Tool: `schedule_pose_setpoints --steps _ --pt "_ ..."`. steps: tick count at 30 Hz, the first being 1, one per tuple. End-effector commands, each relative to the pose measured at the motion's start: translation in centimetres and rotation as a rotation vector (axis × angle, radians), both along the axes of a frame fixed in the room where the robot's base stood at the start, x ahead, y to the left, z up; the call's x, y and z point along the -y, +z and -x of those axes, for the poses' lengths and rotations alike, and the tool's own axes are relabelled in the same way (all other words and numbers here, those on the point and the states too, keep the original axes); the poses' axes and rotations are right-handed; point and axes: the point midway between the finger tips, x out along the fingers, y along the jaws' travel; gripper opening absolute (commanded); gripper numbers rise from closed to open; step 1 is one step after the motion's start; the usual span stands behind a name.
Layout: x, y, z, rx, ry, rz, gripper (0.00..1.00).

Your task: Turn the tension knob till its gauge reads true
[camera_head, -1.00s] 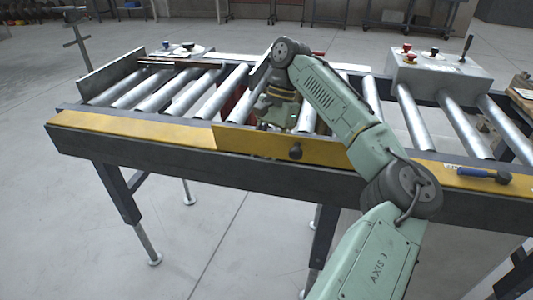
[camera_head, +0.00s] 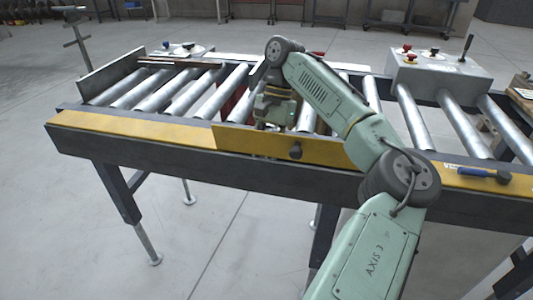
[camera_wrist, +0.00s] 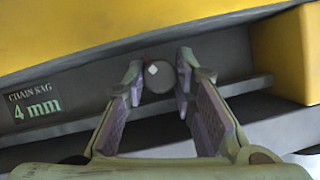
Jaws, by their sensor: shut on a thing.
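The tension knob (camera_wrist: 160,80) is a round dark grey cap with a small pale mark on its face and a bit of red at its upper left edge. It is in the middle of the wrist view, between the fingertips of my gripper (camera_wrist: 160,66), which is shut on it. The gauge (camera_wrist: 36,105) is a dark plate at the left that reads "CHAIN SAG 4 mm". In the head view my gripper (camera_head: 268,124) points down behind the raised yellow guard plate, which hides the fingertips, the knob and the gauge.
The yellow guard plate (camera_head: 325,149) carries a dark knob (camera_head: 296,151) on its front. Steel rollers (camera_head: 175,88) lie on both sides of my gripper. A blue-handled hammer (camera_head: 484,173) lies on the right rail. A control box (camera_head: 440,70) stands at the back right.

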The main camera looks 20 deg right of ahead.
Motion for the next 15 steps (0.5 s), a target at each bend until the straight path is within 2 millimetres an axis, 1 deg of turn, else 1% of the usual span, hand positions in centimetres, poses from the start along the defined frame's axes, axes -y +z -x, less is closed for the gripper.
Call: schedule_pose_setpoints --steps 3,6,9,15 --pt "-0.05 0.09 -0.09 -0.001 0.119 0.005 0.0" --pt "-0.08 0.08 -0.12 -0.001 0.198 0.003 0.0" --pt "-0.05 0.03 -0.12 0.001 0.238 0.001 0.0" --pt "-0.04 0.02 -0.11 0.001 0.249 -0.001 0.0"
